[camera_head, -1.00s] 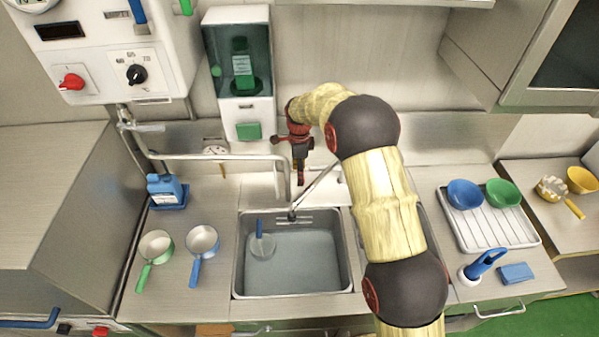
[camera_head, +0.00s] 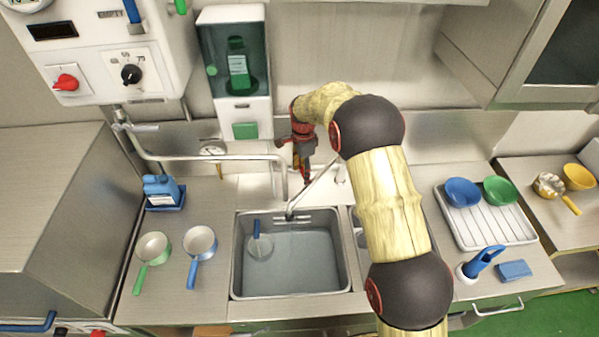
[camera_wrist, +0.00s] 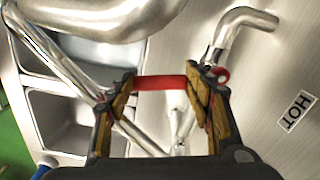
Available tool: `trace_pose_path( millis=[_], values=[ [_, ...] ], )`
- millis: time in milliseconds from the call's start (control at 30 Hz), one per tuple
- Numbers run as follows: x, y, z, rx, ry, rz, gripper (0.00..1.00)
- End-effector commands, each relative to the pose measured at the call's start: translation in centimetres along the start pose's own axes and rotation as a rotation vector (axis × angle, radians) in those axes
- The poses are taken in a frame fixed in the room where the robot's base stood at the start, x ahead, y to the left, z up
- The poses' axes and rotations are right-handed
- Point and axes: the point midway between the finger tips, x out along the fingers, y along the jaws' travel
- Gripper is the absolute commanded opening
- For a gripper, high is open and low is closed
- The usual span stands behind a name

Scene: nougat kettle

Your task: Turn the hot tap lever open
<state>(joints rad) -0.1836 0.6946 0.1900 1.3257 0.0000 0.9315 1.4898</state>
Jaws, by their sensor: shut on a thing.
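The hot tap lever (camera_wrist: 160,83) is a red bar in the wrist view, with a small red ring at its right end. My gripper (camera_wrist: 160,77) has one finger at each end of the red bar and is shut on it. A metal pipe bend (camera_wrist: 245,18) and a HOT label (camera_wrist: 296,110) are on the steel surface to the right. In the head view my gripper (camera_head: 305,172) is low behind the sink, beside the spout. There the lever is too small and too covered by the gripper to make out.
A long metal pipe (camera_head: 210,157) runs left of my gripper, close to it. The sink basin (camera_head: 235,265) below holds water and a blue-handled ladle (camera_head: 259,245). Two small pans, green (camera_head: 154,247) and blue (camera_head: 201,240), stand left. A dish rack (camera_head: 490,232) is at right.

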Motion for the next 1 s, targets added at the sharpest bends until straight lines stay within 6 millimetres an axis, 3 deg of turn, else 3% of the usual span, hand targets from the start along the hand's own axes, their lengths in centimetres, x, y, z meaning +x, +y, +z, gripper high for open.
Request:
trace_pose_path(
  millis=[267, 300, 600, 1000],
  values=[
    [-0.04, -0.07, -0.05, -0.004, 0.0, -0.002, 0.06],
    [-0.04, -0.06, -0.05, -0.004, 0.0, -0.002, 0.53],
    [-0.03, -0.03, -0.03, -0.004, 0.0, -0.001, 0.7],
    [-0.02, -0.02, 0.2, 0.017, 0.0, 0.0, 0.7]
  ],
)
